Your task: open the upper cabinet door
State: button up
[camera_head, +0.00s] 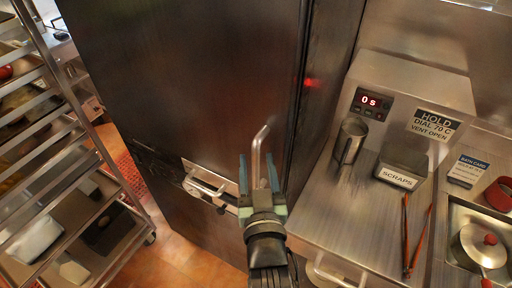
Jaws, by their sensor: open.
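A tall dark cabinet front, which looks like the upper cabinet door (185,75), fills the upper middle of the head view. A pale upright bar handle (258,146) stands near its right side. My gripper (259,174) is open, its two bluish fingers on either side of the handle's lower part. I cannot tell whether the fingers touch it. My wrist hides what is directly below the handle. I see no clear gap at the door's right edge and cannot tell whether it is ajar.
A second handle (205,188) on a silver plate sits lower left. A tray rack (85,125) stands at left.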

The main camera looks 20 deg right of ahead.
jog(key=shift+p+x, duration=0.3)
jog(key=shift+x, duration=1.1)
jog(key=shift+s, duration=0.1)
grip_shut()
dwell(0.3)
